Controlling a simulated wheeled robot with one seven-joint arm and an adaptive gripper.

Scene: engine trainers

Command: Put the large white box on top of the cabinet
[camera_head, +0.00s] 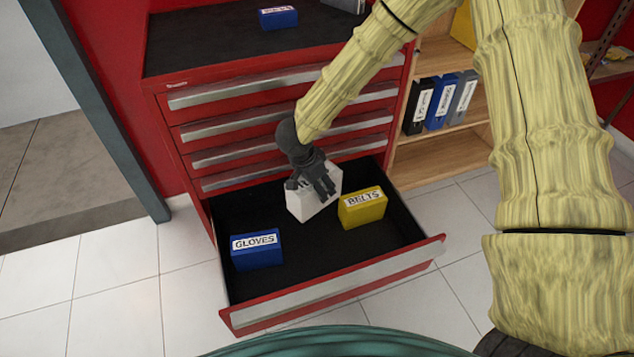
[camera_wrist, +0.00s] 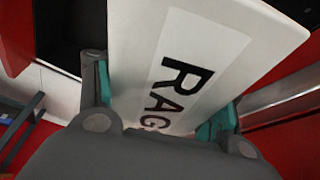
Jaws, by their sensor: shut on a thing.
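The large white box (camera_head: 313,201) is in or just above the open bottom drawer; I cannot tell whether it touches the drawer floor. In the wrist view the white box (camera_wrist: 140,50) carries a label reading "RAG", the rest hidden. My gripper (camera_head: 312,186) is shut on it, with a finger on each side; the fingers also show in the wrist view (camera_wrist: 160,105). The red cabinet (camera_head: 185,117) has a dark top (camera_head: 220,45) and several drawers with grey handles. Only the bottom drawer (camera_head: 340,288) is open.
A blue GLOVES box (camera_head: 257,252) and a yellow BELTS box (camera_head: 362,209) are in the drawer. A small blue box (camera_head: 278,18) and a grey item (camera_head: 345,4) are on the cabinet top. A wooden shelf (camera_head: 440,158) with binders (camera_head: 440,100) stands at right. Much of the top is clear.

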